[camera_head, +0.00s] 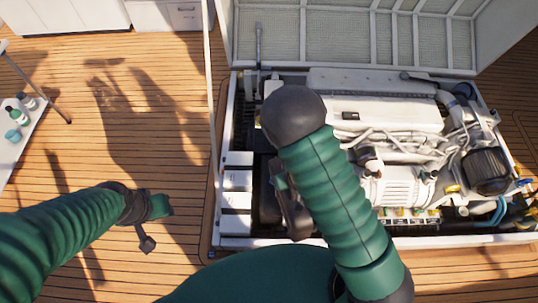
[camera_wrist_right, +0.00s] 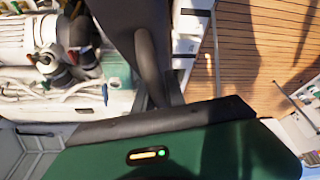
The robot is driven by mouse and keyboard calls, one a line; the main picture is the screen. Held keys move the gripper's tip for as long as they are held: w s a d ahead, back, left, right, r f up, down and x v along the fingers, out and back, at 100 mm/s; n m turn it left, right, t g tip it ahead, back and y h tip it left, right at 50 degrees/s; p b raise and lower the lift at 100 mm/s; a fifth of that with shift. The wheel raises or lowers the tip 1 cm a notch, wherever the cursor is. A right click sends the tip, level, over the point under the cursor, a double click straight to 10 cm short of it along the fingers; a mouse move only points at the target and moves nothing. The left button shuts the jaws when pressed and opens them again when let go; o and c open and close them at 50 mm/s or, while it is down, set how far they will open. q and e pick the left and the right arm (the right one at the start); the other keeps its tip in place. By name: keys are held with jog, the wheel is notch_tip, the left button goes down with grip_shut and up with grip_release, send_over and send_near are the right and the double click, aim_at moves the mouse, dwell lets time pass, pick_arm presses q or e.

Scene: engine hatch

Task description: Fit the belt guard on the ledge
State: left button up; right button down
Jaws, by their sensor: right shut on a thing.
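My right gripper (camera_wrist_right: 158,82) is shut on a dark part in the right wrist view, which I take to be the belt guard (camera_wrist_right: 125,20); its outer end runs out of the picture. In the head view my right forearm covers much of the grip, and a dark piece (camera_head: 289,203) shows beside it over the left side of the engine bay. I cannot tell whether it touches anything below. My left gripper (camera_head: 150,226) is over the deck, left of the hatch, with nothing visible in it; its finger gap is unclear. I cannot single out the ledge.
The white engine (camera_head: 385,105) fills the open hatch, with hoses and a dark round filter (camera_head: 487,171) on the right. The raised hatch lid (camera_head: 350,35) stands behind. White boxes (camera_head: 237,181) line the bay's left edge. A side table (camera_head: 22,125) holds bottles. The deck (camera_head: 150,140) is mostly clear.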

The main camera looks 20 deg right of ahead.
jog(key=b+x, duration=0.3)
jog(key=x, duration=0.1)
jog(key=w+a+b+x, duration=0.1)
jog(key=b+x, duration=0.2)
jog(key=x, duration=0.1)
jog(key=a+b+x, duration=0.1)
jog(key=b+x, duration=0.2)
jog(key=x, duration=0.1)
jog(key=shift+w+r, duration=0.1)
jog(key=shift+w, duration=0.4)
jog(key=w+d+f+m+h+b, duration=0.15)
jog(key=w+f+b, duration=0.25)
jog(key=w+b, duration=0.55)
jog(key=w+d+f+m+y+b, duration=0.1)
jog(key=w+d+f+m+b, duration=0.2)
jog(key=w+b, duration=0.6)
notch_tip(320, 180, down, 13)
jog(key=s+n+b, duration=0.1)
jog(key=s+b, duration=0.1)
jog(key=b, duration=0.8)
jog(key=shift+d, duration=0.45)
jog(key=shift+w+h, duration=0.1)
jog(key=shift+h, duration=0.15)
jog(key=shift+a, duration=0.35)
